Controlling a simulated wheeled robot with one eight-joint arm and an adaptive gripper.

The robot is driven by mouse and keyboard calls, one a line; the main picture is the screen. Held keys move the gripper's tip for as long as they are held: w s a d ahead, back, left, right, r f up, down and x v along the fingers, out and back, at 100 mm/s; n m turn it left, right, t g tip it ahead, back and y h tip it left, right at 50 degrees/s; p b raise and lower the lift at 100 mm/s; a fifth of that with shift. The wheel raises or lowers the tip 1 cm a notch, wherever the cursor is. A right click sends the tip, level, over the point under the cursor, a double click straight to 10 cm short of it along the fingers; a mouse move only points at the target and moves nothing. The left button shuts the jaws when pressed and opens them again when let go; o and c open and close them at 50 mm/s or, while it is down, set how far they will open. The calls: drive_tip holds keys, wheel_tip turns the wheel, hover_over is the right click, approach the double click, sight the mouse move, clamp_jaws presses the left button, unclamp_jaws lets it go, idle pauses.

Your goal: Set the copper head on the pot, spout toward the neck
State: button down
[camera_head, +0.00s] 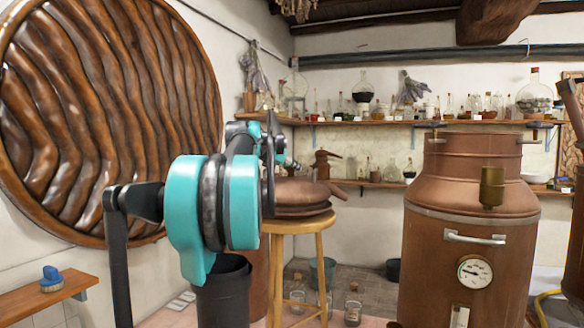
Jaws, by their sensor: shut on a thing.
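The copper head (296,191) is a low, rounded piece at the wooden stool's top, its short spout (336,190) pointing right. My gripper (286,160) is at the head's upper side, shut on it. My own arm hides the head's left part and most of the grip. I cannot tell whether the head rests on the stool or is just clear of it. The copper pot (470,245) stands at the right, with an open upper collar (474,150), a dial and a handle. A copper piece at the right edge (570,108) may be the neck; it is cut off.
The wooden stool (297,224) stands between my arm and the pot. Shelves (400,122) with glassware line the back wall. Jars (352,312) and a bucket (322,270) are on the floor. A wooden bench (50,298) is at lower left. The space between stool and pot looks clear.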

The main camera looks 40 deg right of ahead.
drive_tip(key=shift+f, duration=0.1)
idle(0.8)
drive_tip(key=c, duration=1.1)
unclamp_jaws()
drive_tip(key=v, duration=1.2)
drive_tip(key=shift+s, duration=0.15)
